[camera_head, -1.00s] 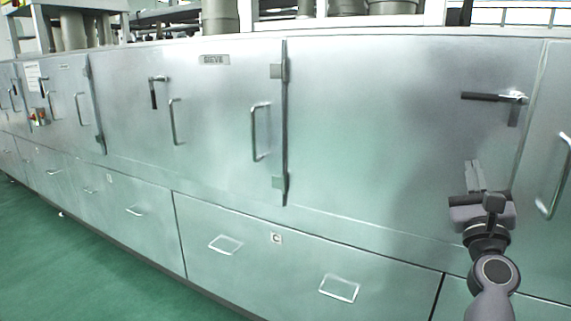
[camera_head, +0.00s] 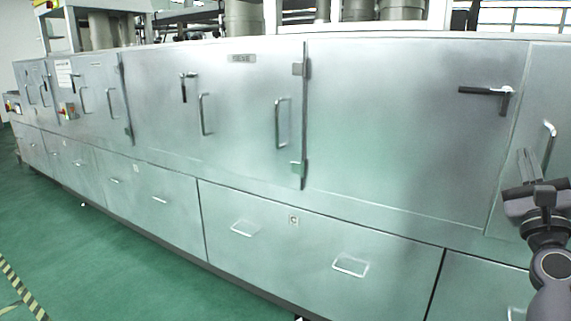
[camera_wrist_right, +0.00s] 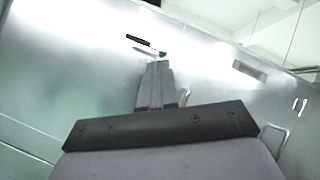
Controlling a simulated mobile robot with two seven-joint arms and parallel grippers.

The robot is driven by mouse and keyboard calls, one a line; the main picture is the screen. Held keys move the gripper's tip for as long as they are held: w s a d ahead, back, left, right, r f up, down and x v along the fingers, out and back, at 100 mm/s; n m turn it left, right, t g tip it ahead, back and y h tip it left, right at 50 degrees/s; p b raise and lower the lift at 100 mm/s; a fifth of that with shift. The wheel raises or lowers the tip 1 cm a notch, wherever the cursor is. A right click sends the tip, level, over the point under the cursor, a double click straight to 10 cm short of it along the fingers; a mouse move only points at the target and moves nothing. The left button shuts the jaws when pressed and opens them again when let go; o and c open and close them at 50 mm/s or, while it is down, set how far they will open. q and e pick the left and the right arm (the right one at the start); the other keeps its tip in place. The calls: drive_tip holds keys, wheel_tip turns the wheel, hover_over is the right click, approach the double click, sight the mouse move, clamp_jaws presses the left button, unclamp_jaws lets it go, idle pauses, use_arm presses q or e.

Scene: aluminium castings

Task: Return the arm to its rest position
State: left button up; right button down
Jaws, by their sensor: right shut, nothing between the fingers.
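My right gripper (camera_head: 524,160) is at the right edge of the head view, in front of the metal cabinet (camera_head: 400,150). Its two fingers are together with nothing between them. In the right wrist view the closed fingers (camera_wrist_right: 157,70) point toward the cabinet face, with a dark latch handle (camera_wrist_right: 143,43) beyond their tips. The same dark latch handle (camera_head: 487,91) shows in the head view, left of and above the gripper. The gripper looks apart from the cabinet. My left gripper is not in view.
The cabinet has upper doors with bar handles (camera_head: 282,122) and lower drawers with pull handles (camera_head: 350,265). A vertical door handle (camera_head: 549,145) is close to my right gripper. Green floor (camera_head: 100,260) is free at the lower left, with a striped tape line (camera_head: 22,290).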

drive_tip(key=s+d+r+n+t+y, duration=0.2)
drive_tip(key=s+d+r+n, duration=0.6)
drive_tip(key=r, duration=0.3)
drive_tip(key=w+a+f+n+g+y, duration=0.25)
drive_tip(key=f+n, duration=0.35)
drive_tip(key=f, duration=0.4)
drive_tip(key=w+a+f+n+g+y, duration=0.2)
drive_tip(key=w+a+f+n+y, duration=0.15)
drive_tip(key=f+n, duration=0.45)
drive_tip(key=s+a+f+n+g, duration=0.2)
drive_tip(key=a+f+n, duration=0.1)
drive_tip(key=f, duration=0.7)
drive_tip(key=s+a+f+n+g, duration=0.2)
drive_tip(key=a+f+n+g, duration=0.1)
drive_tip(key=f, duration=0.7)
drive_tip(key=s+a+f+n+g+y, duration=0.1)
drive_tip(key=s+a+f+n+g, duration=0.35)
drive_tip(key=s+f, duration=0.65)
drive_tip(key=s+a+f+n+g+y, duration=0.1)
drive_tip(key=s+a+f+n+g, duration=0.1)
drive_tip(key=s+a+f+n, duration=0.65)
drive_tip(key=s+a+f+m, duration=0.1)
drive_tip(key=a+f+m, duration=0.1)
drive_tip(key=a+m, duration=0.4)
drive_tip(key=shift+m+t, duration=0.3)
wheel_tip(320, 180, up, 5)
drive_tip(key=p, duration=0.5)
drive_tip(key=shift+a, duration=0.1)
